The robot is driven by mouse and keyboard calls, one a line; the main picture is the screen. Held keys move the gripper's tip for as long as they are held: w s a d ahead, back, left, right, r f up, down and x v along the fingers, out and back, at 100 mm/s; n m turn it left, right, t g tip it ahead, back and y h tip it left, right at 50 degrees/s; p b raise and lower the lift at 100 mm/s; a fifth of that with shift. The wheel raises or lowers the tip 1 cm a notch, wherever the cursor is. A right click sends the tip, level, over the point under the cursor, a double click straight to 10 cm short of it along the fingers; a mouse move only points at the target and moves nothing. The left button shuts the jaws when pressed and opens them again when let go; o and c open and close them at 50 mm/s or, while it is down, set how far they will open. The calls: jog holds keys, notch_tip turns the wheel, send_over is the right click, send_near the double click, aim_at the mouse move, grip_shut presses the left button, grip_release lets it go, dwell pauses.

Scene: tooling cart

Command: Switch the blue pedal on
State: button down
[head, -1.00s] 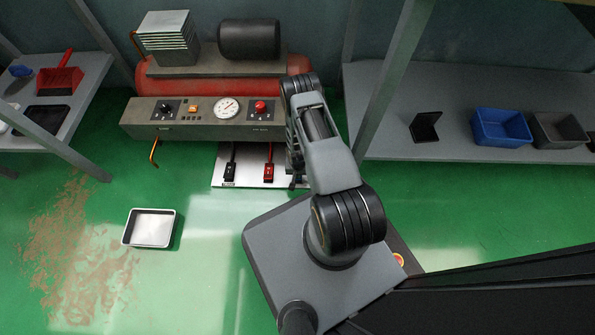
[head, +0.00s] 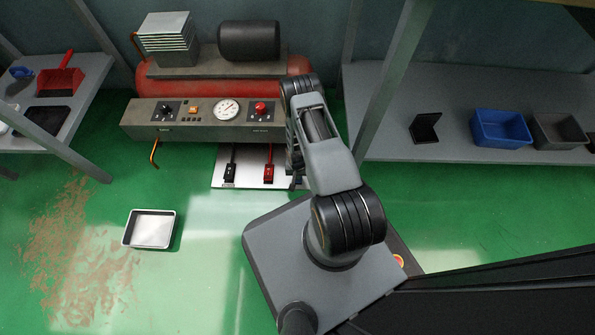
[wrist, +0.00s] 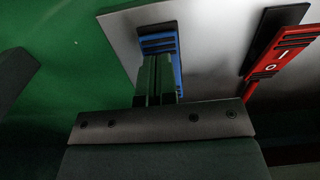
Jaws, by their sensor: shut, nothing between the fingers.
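The blue pedal (wrist: 176,68) shows in the wrist view at the top middle, on the edge side of a light metal plate (wrist: 122,32). My gripper (wrist: 158,65) is shut and empty, its fingers right in front of the blue pedal and covering much of it. I cannot tell whether the fingertips touch it. The pedal's markings and tilt are hidden. In the head view my arm covers the blue pedal, and the plate (head: 250,183) shows below the compressor.
A red pedal (head: 269,173) and a black pedal (head: 230,172) stand on the same plate; the red one (wrist: 283,52) is right in the wrist view. The compressor panel (head: 205,120) rises behind. A shelf post (head: 385,85) stands right of my arm. A metal tray (head: 150,228) lies on the floor.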

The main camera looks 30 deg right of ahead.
jog(key=shift+r+p, duration=2)
jog(key=shift+r, duration=1)
jog(key=w+r+n+t+p, duration=0.1)
jog(key=w+r+p, duration=0.3)
jog(key=r, duration=0.8)
jog(key=w+r+p, duration=0.3)
jog(key=r+p, duration=0.2)
jog(key=r, duration=0.8)
jog(key=s+a+r+n+t+p, duration=0.15)
jog(key=r+p, duration=0.45)
jog(key=r, duration=1)
jog(key=a+r+n+g+p, duration=0.15)
jog(key=r+p, duration=0.45)
jog(key=r, duration=1.1)
jog(key=s+a+r+t+p, duration=0.1)
jog(key=s+r+p, duration=0.4)
jog(key=r, duration=0.5)
jog(key=s+a+r+n+p, duration=0.1)
jog(key=s+r+p, duration=0.4)
jog(key=r, duration=0.5)
jog(key=s+a+r+t+p, duration=0.1)
jog(key=s+a+r+p, duration=0.2)
jog(key=r, duration=0.7)
jog(key=shift+s+a+r+n+t+p, duration=0.15)
jog(key=shift+s+r+n+t+p, duration=0.2)
jog(key=shift+s+p, duration=0.85)
